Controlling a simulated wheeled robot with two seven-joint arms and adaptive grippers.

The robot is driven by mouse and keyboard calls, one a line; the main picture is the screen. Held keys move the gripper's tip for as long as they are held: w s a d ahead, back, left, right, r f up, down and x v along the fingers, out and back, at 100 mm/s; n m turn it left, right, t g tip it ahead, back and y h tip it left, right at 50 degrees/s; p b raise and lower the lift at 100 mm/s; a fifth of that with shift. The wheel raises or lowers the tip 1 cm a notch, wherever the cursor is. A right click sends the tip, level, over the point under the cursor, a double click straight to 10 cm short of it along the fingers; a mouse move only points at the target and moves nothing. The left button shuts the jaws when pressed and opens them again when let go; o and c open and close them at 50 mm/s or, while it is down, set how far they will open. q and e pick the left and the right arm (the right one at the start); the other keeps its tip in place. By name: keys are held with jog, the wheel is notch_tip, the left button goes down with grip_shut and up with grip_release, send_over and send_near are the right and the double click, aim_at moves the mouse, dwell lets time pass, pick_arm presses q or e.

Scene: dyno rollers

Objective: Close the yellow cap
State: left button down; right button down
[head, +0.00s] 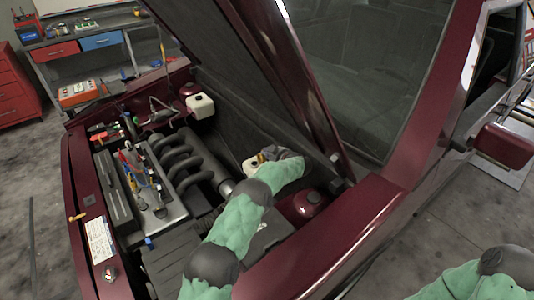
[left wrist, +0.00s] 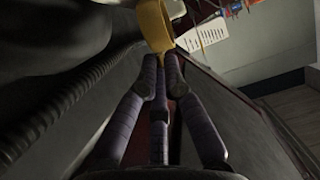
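The yellow cap (head: 261,157) shows in the head view as a small patch on a pale reservoir (head: 250,165), at the far side of the engine bay. In the left wrist view the yellow cap (left wrist: 155,26) is large at the top, its lower part narrowing toward my fingertips. My left gripper (head: 284,155) is right beside the cap in the head view. In the left wrist view the left gripper's (left wrist: 160,64) fingers converge, tips close together at the cap's lower part; whether they touch or pinch it is unclear. My right gripper is out of view.
The raised hood (head: 215,50) and dark red fender (head: 325,235) flank the bay. Black engine pipes (head: 195,160) lie to the left. A white reservoir (head: 200,105) stands behind. A ribbed hose (left wrist: 70,90) runs left in the left wrist view.

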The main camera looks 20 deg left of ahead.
pick_arm(q)
jog(key=shift+r, duration=0.1)
jog(key=shift+s+a+r+n+t+p, duration=0.15)
jog(key=shift+s+a+n+t+p, duration=0.15)
jog(key=shift+s+n+p, duration=0.25)
jog(key=shift+s+a+n+t+h, duration=0.25)
jog(key=shift+n+t+h, duration=0.05)
jog(key=shift+n, duration=0.15)
jog(key=shift+s+a+n+b, duration=0.25)
jog(key=shift+s+n+b, duration=0.15)
jog(key=shift+n, duration=0.1)
jog(key=shift+s+a+n+t+b, duration=0.35)
jog(key=shift+s+n+t+b, duration=0.35)
jog(key=shift+n+t+b, duration=0.25)
jog(key=c, duration=1.5)
grip_release()
jog(key=shift+o, duration=0.2)
